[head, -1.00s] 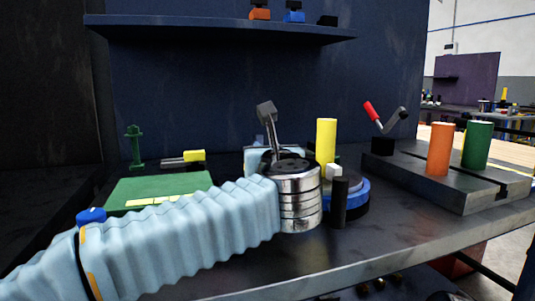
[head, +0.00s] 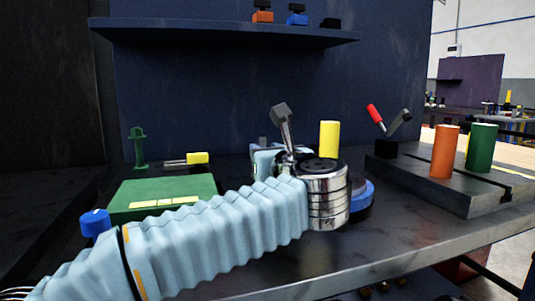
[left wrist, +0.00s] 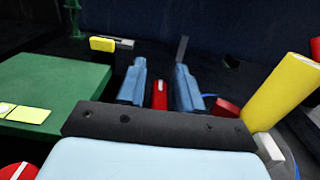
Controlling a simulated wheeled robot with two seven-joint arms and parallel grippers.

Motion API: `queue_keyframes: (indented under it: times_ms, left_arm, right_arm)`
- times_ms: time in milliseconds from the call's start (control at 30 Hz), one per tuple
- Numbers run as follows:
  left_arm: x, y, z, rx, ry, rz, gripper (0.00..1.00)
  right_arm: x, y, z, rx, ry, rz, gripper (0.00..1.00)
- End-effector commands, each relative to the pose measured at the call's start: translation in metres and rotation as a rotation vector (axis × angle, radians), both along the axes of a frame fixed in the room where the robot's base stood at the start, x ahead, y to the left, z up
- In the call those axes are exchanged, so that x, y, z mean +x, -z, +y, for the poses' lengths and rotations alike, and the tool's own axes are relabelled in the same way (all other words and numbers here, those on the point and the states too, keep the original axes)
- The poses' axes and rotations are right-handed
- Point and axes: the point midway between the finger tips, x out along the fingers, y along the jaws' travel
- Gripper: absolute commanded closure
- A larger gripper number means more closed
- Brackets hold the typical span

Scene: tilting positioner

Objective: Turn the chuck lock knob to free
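In the left wrist view my left gripper (left wrist: 160,70) has two blue-grey fingers spread apart. A red piece with a white stripe (left wrist: 160,95), which looks like the lock knob, shows in the gap between them. Gaps show on both sides of it; I cannot tell how deep it sits between the fingers. In the head view my silver wrist and pale sleeve hide the fingers and this knob. Part of the positioner's blue round base (head: 362,200) shows behind the wrist. A yellow cylinder (head: 329,139) stands near it. My right gripper is not in view.
A green box (head: 160,196) lies left, with a blue knob (head: 95,222) near its front corner. A second red knob (left wrist: 18,172) shows at the wrist view's lower left. Orange (head: 444,152) and green (head: 481,147) cylinders stand on a slotted plate at right. A shelf (head: 220,32) hangs above.

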Motion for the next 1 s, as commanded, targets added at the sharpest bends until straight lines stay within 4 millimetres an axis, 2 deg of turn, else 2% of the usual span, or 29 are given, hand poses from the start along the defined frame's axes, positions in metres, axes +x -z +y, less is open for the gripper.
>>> queue_keyframes:
  times_ms: [300,433,567,800,1000]
  left_arm:
    - [-0.001,0.001,-0.001,0.0,0.001,0.002,0.57]
    - [-0.01,0.002,-0.004,0.0,0.002,0.002,0.57]
    - [-0.034,0.003,-0.013,0.0,0.005,0.0,0.57]
    - [-0.09,0.003,-0.032,0.001,0.005,0.001,0.57]
    - [-0.121,0.002,-0.043,0.001,0.003,0.001,0.57]
  right_arm:
    - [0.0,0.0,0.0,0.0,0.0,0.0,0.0]
    - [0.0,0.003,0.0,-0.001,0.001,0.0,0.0]
    - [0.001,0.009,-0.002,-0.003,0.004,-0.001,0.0]
    - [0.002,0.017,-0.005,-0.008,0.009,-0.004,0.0]
    - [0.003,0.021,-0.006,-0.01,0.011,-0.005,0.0]
